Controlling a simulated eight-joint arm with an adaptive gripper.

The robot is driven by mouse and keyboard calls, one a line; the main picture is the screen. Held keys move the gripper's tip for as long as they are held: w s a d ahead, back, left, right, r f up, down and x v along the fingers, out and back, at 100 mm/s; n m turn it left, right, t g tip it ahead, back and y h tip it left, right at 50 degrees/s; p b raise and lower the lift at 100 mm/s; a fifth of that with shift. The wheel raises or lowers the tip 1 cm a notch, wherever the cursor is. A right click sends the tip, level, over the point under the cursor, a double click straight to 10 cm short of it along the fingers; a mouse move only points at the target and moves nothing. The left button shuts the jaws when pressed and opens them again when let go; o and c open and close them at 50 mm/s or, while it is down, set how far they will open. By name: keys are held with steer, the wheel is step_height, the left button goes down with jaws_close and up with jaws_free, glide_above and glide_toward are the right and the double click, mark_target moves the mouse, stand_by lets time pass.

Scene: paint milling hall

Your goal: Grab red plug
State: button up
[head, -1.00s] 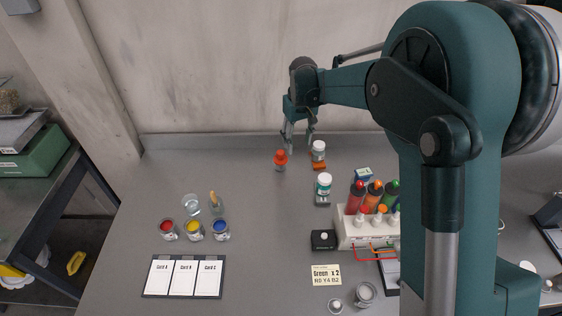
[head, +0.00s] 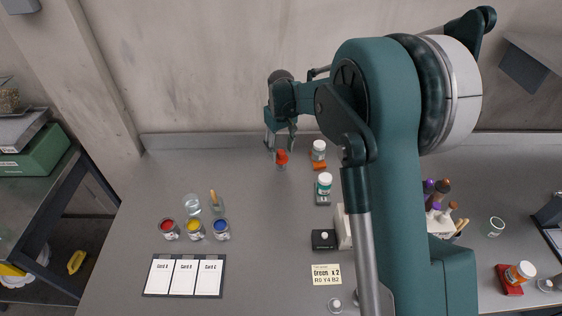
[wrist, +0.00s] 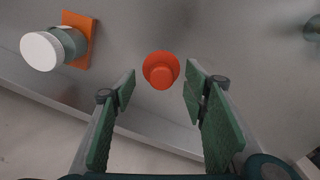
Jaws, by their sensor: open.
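The red plug (head: 282,157) stands on the grey bench near the back wall; it has an orange-red top, with a greyish lower part beneath it in the head view. In the wrist view the red plug (wrist: 161,70) is seen from above, between and beyond my fingertips. My gripper (head: 281,147) is open and empty, just behind and above the plug in the head view. Its green-padded fingers in the wrist view (wrist: 160,90) are spread on either side of the plug, apart from it.
A white-capped jar (head: 319,150) on an orange pad (head: 320,166) stands just right of the plug; the wrist view shows this jar (wrist: 42,51) at upper left. Another jar (head: 324,184) stands nearer. Paint cups (head: 195,229) stand front left. The bench left of the plug is clear.

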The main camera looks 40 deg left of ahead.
mark_target(281, 161)
steer(key=shift+f, duration=0.8)
steer(key=shift+s+f, duration=0.1)
steer(key=shift+f, duration=2.5)
steer(key=shift+c, duration=0.3)
steer(key=c, duration=0.8)
